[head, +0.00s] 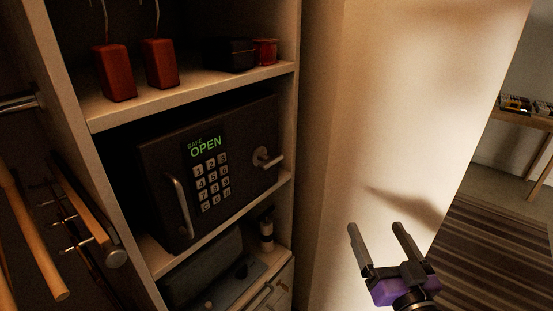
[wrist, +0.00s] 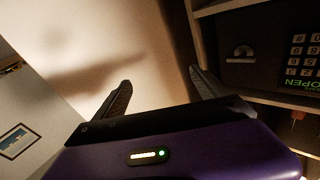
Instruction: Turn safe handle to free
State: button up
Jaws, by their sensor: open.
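A dark safe (head: 160,165) stands on the middle shelf of a closet, its door facing me. Its display (head: 205,147) reads "SAFE OPEN" in green above a keypad (head: 212,182). A small metal turning handle (head: 268,158) sits on a round plate at the door's right, its lever pointing right. A long curved pull handle (head: 178,207) is at the door's left. My gripper (head: 375,237) is open and empty, to the right of and apart from the safe, in front of the pale wall. The wrist view shows the turning handle (wrist: 242,53) beyond the right finger.
Two red-brown blocks (head: 115,72) with hooks, a black box (head: 229,54) and a red container (head: 265,51) stand on the shelf above. Hangers (head: 75,200) are at left. A small bottle (head: 266,230) is below the safe. The pale wall (head: 395,120) stands beside the closet.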

aim_at(275, 161)
jog(key=w+a+r+n+g+y, duration=0.4)
jog(key=w+a+r+n+y, duration=0.3)
jog(key=w+a+r+y, duration=0.45)
jog(key=s+a+f+n+g, duration=0.2)
jog(key=s+a+n+g, duration=0.1)
jog(key=s+a+g, duration=0.1)
jog(key=shift+p+x, duration=1.25)
jog(key=shift+x, duration=2.6)
jog(key=shift+w+r, duration=0.1)
jog(key=shift+r, duration=0.05)
jog(key=c, duration=1.4)
